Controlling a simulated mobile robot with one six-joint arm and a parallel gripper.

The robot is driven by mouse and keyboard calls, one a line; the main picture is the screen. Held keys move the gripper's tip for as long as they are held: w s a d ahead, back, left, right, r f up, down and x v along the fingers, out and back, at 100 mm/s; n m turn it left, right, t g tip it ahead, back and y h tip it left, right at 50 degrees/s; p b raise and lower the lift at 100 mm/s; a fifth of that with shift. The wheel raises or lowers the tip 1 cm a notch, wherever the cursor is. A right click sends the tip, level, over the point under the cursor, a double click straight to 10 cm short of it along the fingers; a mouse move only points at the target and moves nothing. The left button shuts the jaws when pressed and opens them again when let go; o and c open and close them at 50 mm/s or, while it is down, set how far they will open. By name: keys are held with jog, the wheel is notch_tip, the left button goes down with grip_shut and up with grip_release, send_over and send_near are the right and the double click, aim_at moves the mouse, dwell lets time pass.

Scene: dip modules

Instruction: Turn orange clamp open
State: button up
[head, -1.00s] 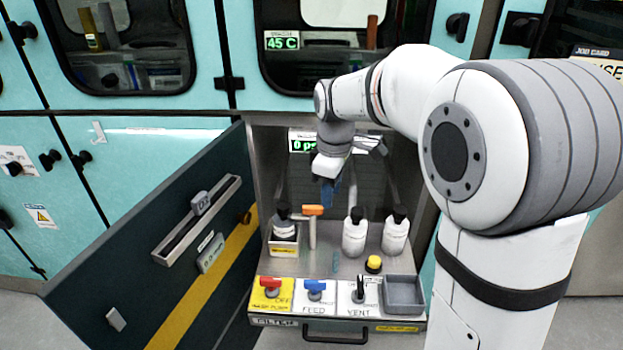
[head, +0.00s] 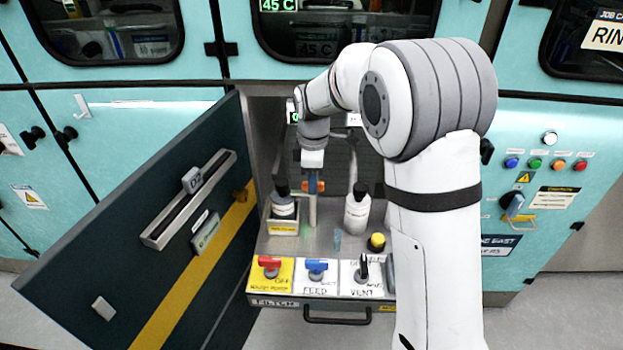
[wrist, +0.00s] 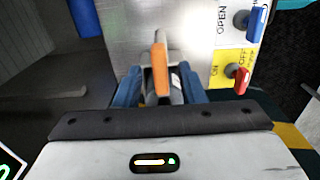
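The orange clamp (head: 319,186) sits on top of a thin upright post inside the open cabinet bay. In the wrist view the orange clamp (wrist: 160,68) is a long narrow handle lying between the two blue fingers. My gripper (wrist: 158,74) is open, with a finger on each side of the clamp and a visible gap to both. In the head view my gripper (head: 313,182) is over the post and hides part of the clamp.
A dark-capped bottle (head: 283,206) stands left of the post, and a white bottle (head: 356,212) stands to its right. A yellow button (head: 376,242) and red (head: 269,264), blue (head: 316,267) and black (head: 363,268) valve handles are in front. An open door (head: 150,290) flanks the left.

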grip_shut()
dwell(0.4)
jog(key=shift+m, duration=0.4)
jog(key=m+p, duration=0.1)
jog(key=m, duration=0.2)
jog(key=shift+m, duration=0.4)
jog(key=m+p, duration=0.1)
jog(key=m, duration=0.3)
jog(key=shift+m, duration=0.3)
jog(key=m+p, duration=0.1)
jog(key=m, duration=0.7)
jog(key=shift+m+p, duration=0.3)
